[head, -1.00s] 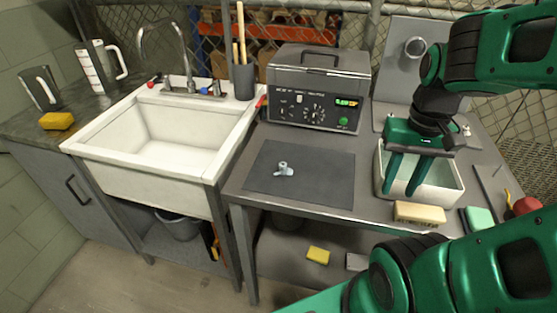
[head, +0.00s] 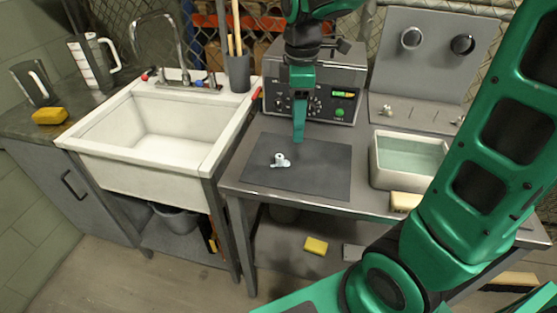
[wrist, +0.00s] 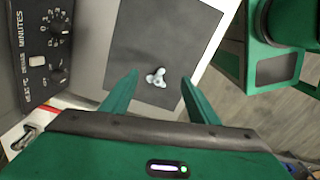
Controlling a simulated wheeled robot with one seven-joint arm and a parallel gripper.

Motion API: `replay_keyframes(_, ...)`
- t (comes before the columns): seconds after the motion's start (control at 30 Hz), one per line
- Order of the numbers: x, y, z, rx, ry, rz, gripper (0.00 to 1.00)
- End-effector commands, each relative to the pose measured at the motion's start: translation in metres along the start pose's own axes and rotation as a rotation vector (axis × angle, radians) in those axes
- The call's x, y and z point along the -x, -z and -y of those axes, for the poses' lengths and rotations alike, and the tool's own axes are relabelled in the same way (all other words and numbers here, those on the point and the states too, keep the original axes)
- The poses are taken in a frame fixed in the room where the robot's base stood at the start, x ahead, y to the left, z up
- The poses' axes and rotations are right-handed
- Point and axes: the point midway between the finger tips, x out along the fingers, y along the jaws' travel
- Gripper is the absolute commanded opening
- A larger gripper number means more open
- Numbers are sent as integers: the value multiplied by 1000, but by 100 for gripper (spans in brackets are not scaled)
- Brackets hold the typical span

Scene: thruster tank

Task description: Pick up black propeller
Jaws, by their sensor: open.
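No propeller that is clearly black shows. A small pale grey three-bladed propeller (head: 281,160) lies on the dark mat (head: 320,178). The propeller also shows in the wrist view (wrist: 156,77), ahead of and between my fingertips. My gripper (head: 299,138) is open and empty, pointing down above the mat's back part, a little right of the propeller and apart from it. Both spread fingers show in the wrist view (wrist: 160,76). On the upright grey panel (head: 440,75), one round fitting (head: 463,44) looks dark inside; what it holds is too small to tell.
A grey control box (head: 345,90) with dials stands behind the mat. A white tub of water (head: 405,182) is to the right, with a beige block (head: 406,201) in front. A white sink (head: 150,165) is to the left. Nothing else lies on the mat.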

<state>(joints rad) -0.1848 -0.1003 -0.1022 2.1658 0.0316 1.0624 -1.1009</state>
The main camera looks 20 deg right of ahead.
Motion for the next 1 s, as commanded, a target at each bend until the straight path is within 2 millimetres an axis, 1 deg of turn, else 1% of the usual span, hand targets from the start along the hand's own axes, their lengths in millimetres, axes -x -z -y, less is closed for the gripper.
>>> replay_keyframes(0.03, -1, 16, -3, 84, 2, 0, 55)
replay_keyframes(0.1, -1, 30, -5, 174, 2, -1, 55)
replay_keyframes(0.2, -4, 41, -7, 245, 3, -3, 55)
replay_keyframes(0.27, -10, 44, -7, 262, 5, -2, 55)
replay_keyframes(0.5, -44, 44, -6, 264, 5, -2, 55)
replay_keyframes(0.6, -53, 44, -6, 263, 4, -3, 55)
replay_keyframes(0.77, -62, 45, -6, 262, 3, -3, 55)
replay_keyframes(1.0, -94, 46, -7, 260, 5, -2, 55)
